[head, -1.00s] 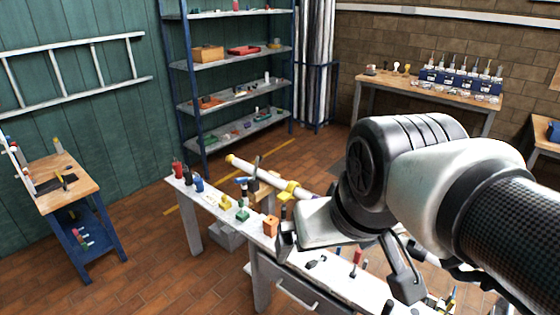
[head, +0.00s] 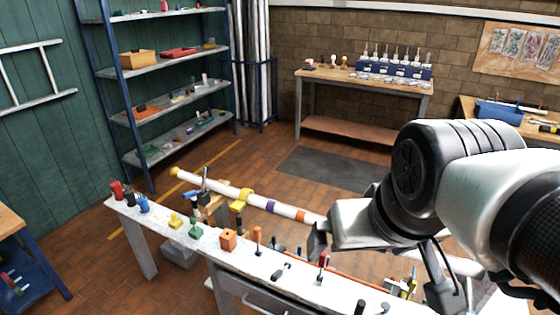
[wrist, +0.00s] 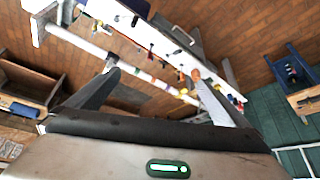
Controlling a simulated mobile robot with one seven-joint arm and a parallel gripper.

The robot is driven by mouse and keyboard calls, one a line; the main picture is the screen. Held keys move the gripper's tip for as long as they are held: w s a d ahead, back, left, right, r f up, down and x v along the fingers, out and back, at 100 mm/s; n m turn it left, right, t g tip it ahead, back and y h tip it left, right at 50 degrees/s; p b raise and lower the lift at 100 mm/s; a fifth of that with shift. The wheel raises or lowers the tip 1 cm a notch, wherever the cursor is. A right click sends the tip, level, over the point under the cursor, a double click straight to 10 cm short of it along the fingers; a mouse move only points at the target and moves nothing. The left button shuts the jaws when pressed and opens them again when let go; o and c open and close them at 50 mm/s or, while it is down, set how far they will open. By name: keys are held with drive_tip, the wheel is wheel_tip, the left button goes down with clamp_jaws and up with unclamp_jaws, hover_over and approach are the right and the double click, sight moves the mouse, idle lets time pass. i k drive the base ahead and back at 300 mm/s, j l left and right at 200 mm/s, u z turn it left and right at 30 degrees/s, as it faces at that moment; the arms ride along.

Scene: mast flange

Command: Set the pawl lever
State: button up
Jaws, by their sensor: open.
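A long white mast (head: 222,187) with yellow, purple and orange bands lies past the far side of the white bench (head: 140,219). A yellow collar (head: 243,197) sits around it. A dark upright lever-like part (head: 205,180) stands beside the mast near its left end; I cannot tell if this is the pawl lever. My gripper (head: 318,240) is above the bench, near the mast's right part, with its fingers partly hidden by my arm. In the wrist view my gripper (wrist: 155,75) is open and empty, with the mast (wrist: 80,42) crossing beyond its fingers.
The bench top holds several small items, including a red one (head: 116,190), a green block (head: 196,227) and an orange block (head: 228,238). A blue-framed shelf (head: 170,94) stands at the back left and a wooden workbench (head: 360,84) at the back. The floor between is mostly clear.

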sight(322, 259)
drive_tip(key=i+j+z, duration=0.15)
drive_tip(key=j, duration=0.2)
drive_tip(key=i+j+z, duration=0.15)
drive_tip(key=j, duration=0.25)
drive_tip(key=i+j+z, duration=0.15)
drive_tip(key=j, duration=0.25)
